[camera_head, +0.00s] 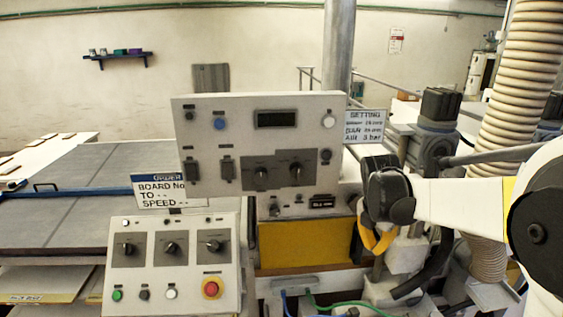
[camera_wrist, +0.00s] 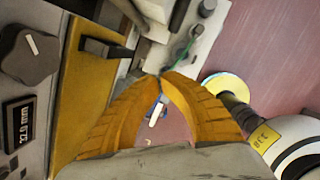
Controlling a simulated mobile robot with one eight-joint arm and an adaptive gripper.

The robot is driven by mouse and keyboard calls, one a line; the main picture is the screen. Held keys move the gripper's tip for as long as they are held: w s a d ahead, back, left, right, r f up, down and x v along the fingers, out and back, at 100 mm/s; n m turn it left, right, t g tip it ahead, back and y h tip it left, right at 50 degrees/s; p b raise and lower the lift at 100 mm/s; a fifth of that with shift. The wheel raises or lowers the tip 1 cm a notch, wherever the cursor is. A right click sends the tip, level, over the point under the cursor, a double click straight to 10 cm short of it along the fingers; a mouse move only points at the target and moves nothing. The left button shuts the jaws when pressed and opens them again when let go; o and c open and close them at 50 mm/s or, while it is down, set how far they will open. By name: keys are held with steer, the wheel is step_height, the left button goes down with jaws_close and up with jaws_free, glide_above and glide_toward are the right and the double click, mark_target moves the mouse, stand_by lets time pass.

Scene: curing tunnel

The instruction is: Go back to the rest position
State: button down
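My gripper (camera_wrist: 162,76) has two yellow ribbed fingers in the wrist view. Their tips meet, and the bowed gap behind them holds nothing that I can make out as gripped. A small white piece shows through that gap, seemingly beyond the fingers. In the head view my gripper (camera_head: 378,242) hangs at the end of my arm, right of the yellow panel (camera_head: 305,243) under the upper control panel (camera_head: 257,145). The fingertips are partly hidden there.
A lower control box (camera_head: 172,262) with knobs and a red emergency button (camera_head: 211,288) stands at front left. The machine's knob (camera_wrist: 30,58) and display (camera_wrist: 23,122) are close in the wrist view. A ribbed hose (camera_head: 522,75) and a post (camera_head: 339,50) rise nearby.

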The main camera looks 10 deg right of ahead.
steer(key=s+a+f+m+t+b, duration=0.1)
steer(key=s+a+m+b, duration=0.2)
steer(key=s+m, duration=0.4)
steer(key=s+a+f+m+t+y+b, duration=0.1)
steer(key=s+a+f+m+t+b, duration=0.1)
steer(key=s+a+m, duration=0.3)
steer(key=s+a+f+m+t+y+b, duration=0.1)
steer(key=s+a+f+m+t+b, duration=0.1)
steer(key=s+m, duration=0.7)
steer(key=a+m+b, duration=0.1)
steer(key=a+m, duration=0.1)
steer(key=m, duration=0.1)
steer(key=shift+s+f+b, duration=0.25)
steer(key=shift+s+b, duration=0.1)
steer(key=shift+s, duration=0.05)
